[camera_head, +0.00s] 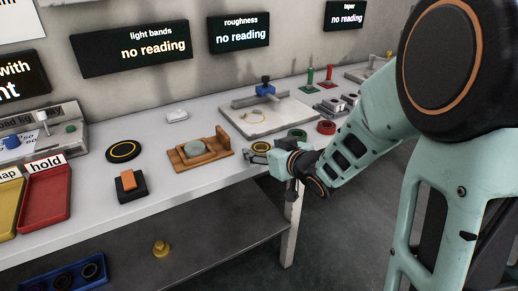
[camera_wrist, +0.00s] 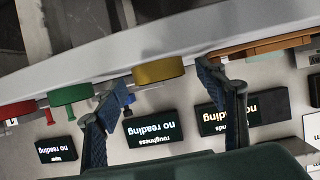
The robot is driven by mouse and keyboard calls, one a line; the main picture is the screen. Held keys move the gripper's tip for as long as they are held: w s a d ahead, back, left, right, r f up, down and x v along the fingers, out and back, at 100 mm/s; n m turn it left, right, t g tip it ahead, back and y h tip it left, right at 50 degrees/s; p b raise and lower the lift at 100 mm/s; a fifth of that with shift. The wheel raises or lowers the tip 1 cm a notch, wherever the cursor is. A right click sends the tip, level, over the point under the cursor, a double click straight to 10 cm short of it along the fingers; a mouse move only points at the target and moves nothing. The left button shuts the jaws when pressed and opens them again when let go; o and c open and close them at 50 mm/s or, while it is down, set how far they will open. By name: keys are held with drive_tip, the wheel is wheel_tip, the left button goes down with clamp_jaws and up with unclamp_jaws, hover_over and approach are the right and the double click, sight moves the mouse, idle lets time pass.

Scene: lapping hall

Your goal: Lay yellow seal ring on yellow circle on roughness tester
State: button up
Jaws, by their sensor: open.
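The yellow seal ring (camera_head: 261,147) lies near the table's front edge, just behind my gripper (camera_head: 257,157). In the wrist view, the yellow ring (camera_wrist: 158,71) appears between the two spread fingertips of my open, empty gripper (camera_wrist: 161,80). I cannot tell whether a finger touches it. The roughness tester (camera_head: 285,122) is a pale plate with a blue-topped stylus unit, farther back on the table. The yellow circle (camera_head: 253,116) is a thin outline on the plate's left part and looks bare.
A green ring (camera_head: 297,134) and a red ring (camera_head: 326,127) lie to the right of the yellow one. A wooden fixture with a grey-green disc (camera_head: 203,148) stands close on the left. The table's front edge (camera_head: 225,180) runs below my gripper.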

drive_tip(key=c, duration=1.3)
drive_tip(key=shift+c, duration=0.4)
drive_tip(key=shift+r, duration=0.2)
